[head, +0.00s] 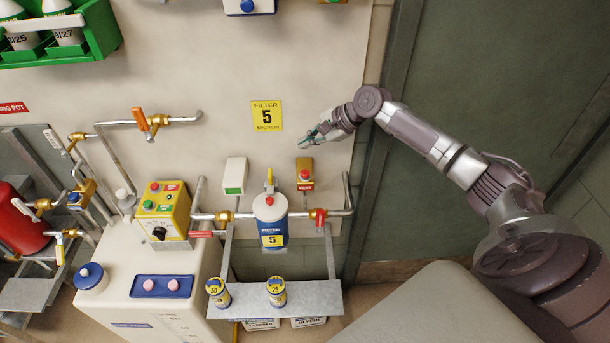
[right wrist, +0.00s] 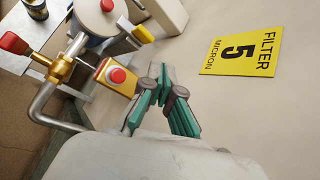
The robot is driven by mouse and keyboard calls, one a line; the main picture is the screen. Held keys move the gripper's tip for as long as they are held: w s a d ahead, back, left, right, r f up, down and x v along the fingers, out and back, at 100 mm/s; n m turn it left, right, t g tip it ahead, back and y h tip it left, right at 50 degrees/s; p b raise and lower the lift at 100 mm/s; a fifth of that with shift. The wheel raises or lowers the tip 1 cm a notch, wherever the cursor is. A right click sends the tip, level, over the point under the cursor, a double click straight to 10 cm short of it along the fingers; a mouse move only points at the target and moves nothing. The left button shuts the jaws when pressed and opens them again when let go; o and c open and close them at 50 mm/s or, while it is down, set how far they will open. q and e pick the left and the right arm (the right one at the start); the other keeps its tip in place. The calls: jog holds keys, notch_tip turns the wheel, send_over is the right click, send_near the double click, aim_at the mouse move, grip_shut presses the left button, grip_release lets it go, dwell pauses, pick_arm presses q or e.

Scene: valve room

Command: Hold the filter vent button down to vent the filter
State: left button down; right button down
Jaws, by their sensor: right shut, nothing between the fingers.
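The blue and white filter housing (head: 270,216) stands on the pipe run, with a yellow "5" label and a red button (head: 269,200) on its top. A gold wall box (head: 304,163) with a red button (head: 305,174) is just right of it. Which button is the vent is not labelled legibly. In the right wrist view the gold box button (right wrist: 117,75) is left of the fingers. My right gripper (head: 316,137) is shut and empty, above the gold box in the head view and apart from it. Its green-padded fingers (right wrist: 163,86) show close up. My left gripper is out of view.
A yellow "FILTER 5 MICRON" sign (head: 267,116) is on the wall. A red valve handle (head: 319,216) is right of the housing, and a white box (head: 235,175) is left. A shelf (head: 318,297) below holds two small canisters. The wall around my gripper is clear.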

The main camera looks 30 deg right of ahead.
jog(key=b, duration=0.6)
send_over(307, 173)
notch_tip(307, 173, down, 5)
jog(key=shift+f, duration=1.3)
jog(key=shift+f, duration=0.4)
jog(key=shift+f, duration=0.65)
dwell(2.5)
jog(key=shift+r+p, duration=0.1)
jog(key=shift+p, duration=0.2)
jog(key=shift+r+p, duration=0.95)
jog(key=shift+p, duration=0.3)
